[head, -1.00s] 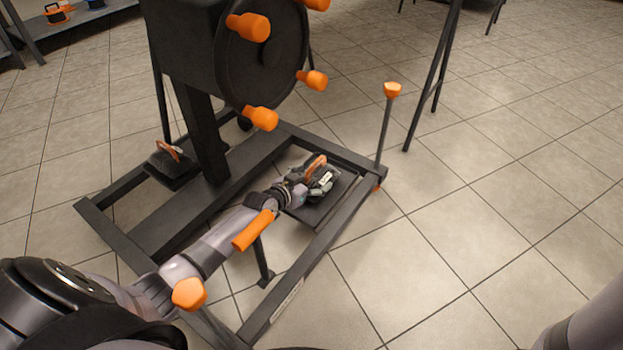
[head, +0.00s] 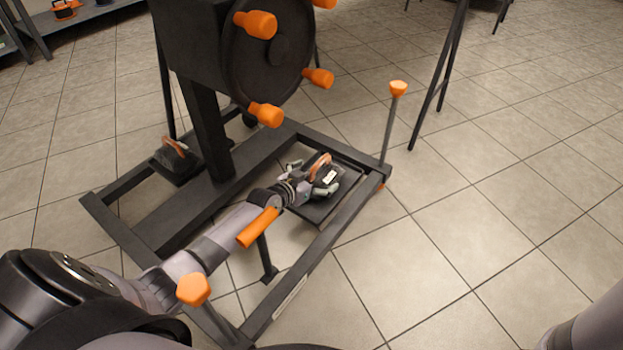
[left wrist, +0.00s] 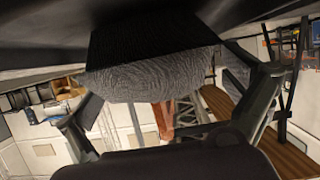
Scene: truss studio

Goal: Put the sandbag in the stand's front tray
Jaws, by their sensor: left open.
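The sandbag (head: 330,167), dark with an orange strap handle and a pale label, rests on the stand's front tray (head: 345,192), a flat black plate inside the base frame. My left gripper (head: 309,180) is open, with its fingers spread beside the bag; I cannot tell whether they still touch it. In the left wrist view the bag's grey woven surface (left wrist: 150,78) is close ahead, between the open fingers of my left gripper (left wrist: 165,115). The gripper hides part of the bag. My right gripper is out of view.
The black stand (head: 208,130) has a wheel with orange pegs (head: 268,115) above its base. Another dark bag (head: 175,156) sits on the tray at the left. An orange-tipped upright post (head: 390,125) rises at the base's right corner. Tiled floor on the right is clear.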

